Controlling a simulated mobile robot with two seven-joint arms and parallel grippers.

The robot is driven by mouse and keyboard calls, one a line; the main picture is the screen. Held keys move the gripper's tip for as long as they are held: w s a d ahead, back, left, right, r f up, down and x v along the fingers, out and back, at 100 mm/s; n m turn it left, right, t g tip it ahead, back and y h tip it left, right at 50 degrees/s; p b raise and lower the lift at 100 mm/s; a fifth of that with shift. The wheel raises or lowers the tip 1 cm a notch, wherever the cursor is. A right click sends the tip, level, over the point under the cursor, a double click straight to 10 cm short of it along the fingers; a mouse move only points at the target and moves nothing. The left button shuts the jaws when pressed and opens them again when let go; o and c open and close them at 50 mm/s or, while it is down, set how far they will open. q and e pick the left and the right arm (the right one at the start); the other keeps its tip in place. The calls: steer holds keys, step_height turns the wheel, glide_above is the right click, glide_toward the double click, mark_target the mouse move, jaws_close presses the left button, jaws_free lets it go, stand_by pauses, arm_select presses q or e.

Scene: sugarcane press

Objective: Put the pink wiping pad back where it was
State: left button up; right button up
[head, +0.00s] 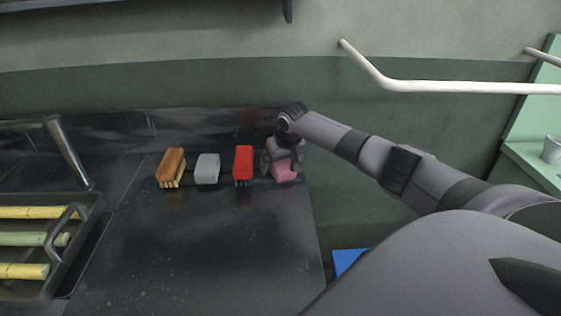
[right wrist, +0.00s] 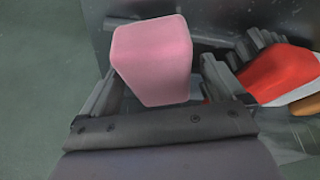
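The pink wiping pad (head: 286,172) stands on the dark counter near its right edge, at the right end of a row of cleaning tools. My right gripper (head: 283,160) is over it from above, with a finger on either side of the pad. In the right wrist view the pad (right wrist: 153,60) fills most of the space between the fingers (right wrist: 160,75). A narrow gap shows between the pad and the right-hand finger, so the gripper looks open around it. Contact at the left-hand finger is unclear. My left gripper is not in view.
Left of the pad stand a red brush (head: 243,163), a grey block (head: 207,168) and a brown brush (head: 171,166). A dark tray (head: 62,272) with sugarcane pieces is at the far left. The counter's front middle is clear. A white rail (head: 450,87) runs along the wall.

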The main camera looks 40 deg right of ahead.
steer(key=shift+r, duration=0.25)
steer(key=v, duration=1.2)
steer(key=shift+r+p, duration=0.35)
steer(key=shift+r, duration=0.1)
